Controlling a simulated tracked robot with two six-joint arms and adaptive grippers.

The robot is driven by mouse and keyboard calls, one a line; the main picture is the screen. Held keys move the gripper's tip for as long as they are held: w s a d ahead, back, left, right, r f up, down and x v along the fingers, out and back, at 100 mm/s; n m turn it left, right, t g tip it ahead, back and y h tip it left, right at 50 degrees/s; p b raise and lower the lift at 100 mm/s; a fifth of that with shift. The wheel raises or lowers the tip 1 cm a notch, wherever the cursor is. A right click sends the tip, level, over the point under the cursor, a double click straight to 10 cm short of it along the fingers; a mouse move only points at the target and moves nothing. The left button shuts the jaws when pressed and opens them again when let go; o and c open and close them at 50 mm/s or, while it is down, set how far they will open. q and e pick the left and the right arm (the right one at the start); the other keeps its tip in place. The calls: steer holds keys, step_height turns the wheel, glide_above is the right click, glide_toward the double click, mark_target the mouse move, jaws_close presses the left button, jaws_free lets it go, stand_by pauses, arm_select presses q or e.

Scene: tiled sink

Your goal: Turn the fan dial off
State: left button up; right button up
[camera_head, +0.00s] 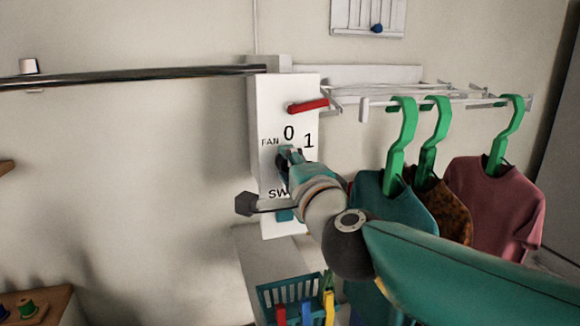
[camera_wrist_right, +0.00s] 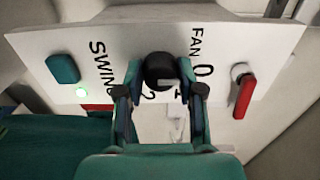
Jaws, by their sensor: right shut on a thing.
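The fan dial (camera_wrist_right: 158,67) is a round black knob on a white control panel (camera_head: 285,95). Its small light mark faces the numbers' side in the wrist view; I cannot tell exactly which number it points at. The panel reads FAN, with 0 at the top and 1 to its right in the head view; a 2 shows partly in the wrist view. My right gripper (camera_head: 288,156) is at the dial, with a finger on either side (camera_wrist_right: 160,92), shut on it. In the head view the gripper mostly hides the dial. My left gripper is out of view.
Shirts on green hangers (camera_head: 435,130) hang from a rack at right. A basket of clothespins (camera_head: 290,290) is below. A metal rod (camera_head: 130,74) extends left.

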steer(key=o, duration=0.9)
steer(key=shift+a+f, duration=0.2)
steer(key=shift+f, duration=0.1)
steer(key=shift+o, duration=1.2)
steer(key=shift+r, duration=0.1)
steer(key=shift+s+d+r, duration=0.1)
steer(key=shift+s, duration=0.05)
steer(key=v, duration=1.1)
steer(key=shift+s, duration=0.35)
steer(key=shift+d, duration=0.15)
